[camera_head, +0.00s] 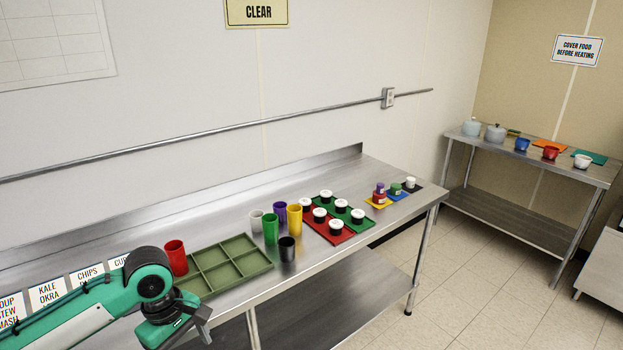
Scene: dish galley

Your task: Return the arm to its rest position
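My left arm comes in from the lower left, teal and white. Its gripper (205,325) hangs at the front edge of the near steel table, in front of the green divided tray (262,268). A pale finger part shows, but the fingertips are too small and partly hidden to tell the opening. I see nothing clearly held. A red cup (175,258) stands behind the arm, at the tray's left end. My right gripper is not in view.
Right of the tray stand several cups, including a green cup (271,229) and a black cup (287,249). White-lidded jars stand on a red mat (337,237) and a green mat. Label cards (88,275) lie behind my arm. Another steel table (530,147) stands far right.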

